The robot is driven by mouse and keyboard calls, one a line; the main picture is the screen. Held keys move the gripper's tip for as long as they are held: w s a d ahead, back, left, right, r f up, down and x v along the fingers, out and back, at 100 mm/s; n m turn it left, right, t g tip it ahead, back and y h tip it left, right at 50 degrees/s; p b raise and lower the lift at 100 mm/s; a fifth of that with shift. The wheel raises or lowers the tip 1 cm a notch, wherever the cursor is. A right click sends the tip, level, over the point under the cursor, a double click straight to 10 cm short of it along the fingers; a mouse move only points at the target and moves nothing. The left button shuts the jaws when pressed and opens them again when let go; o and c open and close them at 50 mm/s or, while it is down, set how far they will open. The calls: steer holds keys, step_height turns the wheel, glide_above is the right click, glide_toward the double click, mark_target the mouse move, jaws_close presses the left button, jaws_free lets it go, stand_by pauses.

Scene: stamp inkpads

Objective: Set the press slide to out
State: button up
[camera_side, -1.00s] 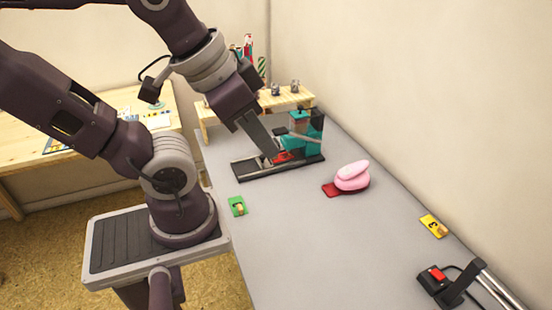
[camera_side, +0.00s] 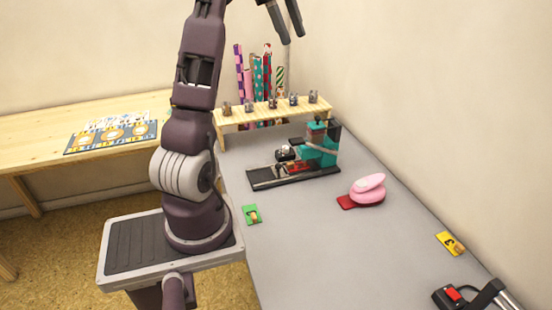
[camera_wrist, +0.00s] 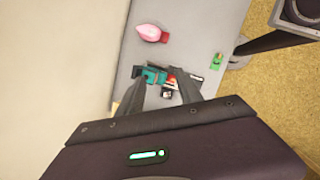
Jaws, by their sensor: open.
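The press (camera_side: 318,150) is a teal body on a long black base (camera_side: 262,180) at the back of the grey table. A slide with red parts (camera_side: 297,168) sits on the base, left of the teal body. A small dark knob or cap (camera_side: 285,154) shows beside it. How far the slide is from its end stop is hard to tell. My gripper (camera_side: 291,36) is high above the table, open and empty, well clear of the press. In the wrist view the press (camera_wrist: 152,75) shows far below, between and beyond my open fingers (camera_wrist: 158,90).
A wooden rack (camera_side: 272,112) with several stamps stands behind the press. A pink rounded object (camera_side: 368,188) on a red pad, a green tag (camera_side: 252,214), a yellow tag (camera_side: 449,243) and a red-switched device (camera_side: 453,294) lie on the table. The front middle is clear.

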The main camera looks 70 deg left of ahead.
steer(key=s+a+f+n, duration=0.4)
steer(key=a+f, duration=0.2)
steer(key=a, duration=0.2)
glide_toward(278, 165)
steer(key=f, duration=0.1)
steer(key=shift+h, duration=0.3)
steer(key=x, duration=0.7)
steer(key=shift+w, duration=0.15)
jaws_close()
steer(key=shift+a, duration=0.1)
